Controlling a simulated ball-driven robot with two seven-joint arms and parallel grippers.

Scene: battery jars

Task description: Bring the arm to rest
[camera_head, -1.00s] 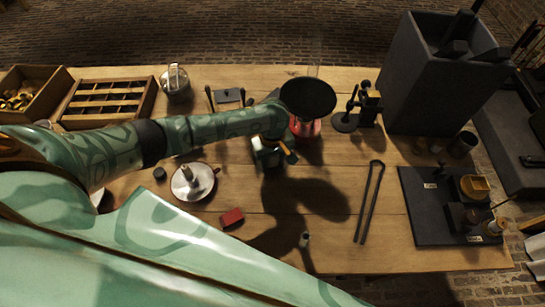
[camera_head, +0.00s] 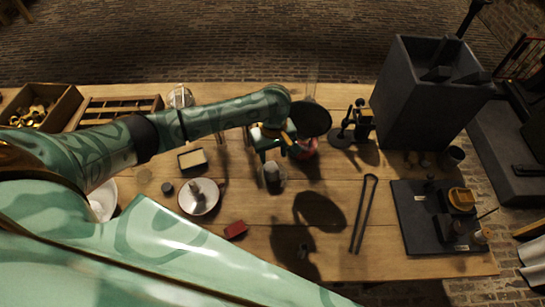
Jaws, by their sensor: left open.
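My left arm comes in from the left, over the back half of the wooden table (camera_head: 340,240). My left gripper (camera_head: 279,150) points down near the table's middle, with its fingers apart and nothing seen between them. A grey cylindrical jar (camera_head: 272,176) stands just below and in front of it; whether they touch is hard to tell. My right gripper is not in view.
A round white dish (camera_head: 199,197), a red block (camera_head: 235,230) and a cream-topped box (camera_head: 192,158) lie left of the jar. Tongs (camera_head: 363,213), a dark mat (camera_head: 417,228) and a tall dark bin (camera_head: 410,105) are right. The front middle is mostly clear.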

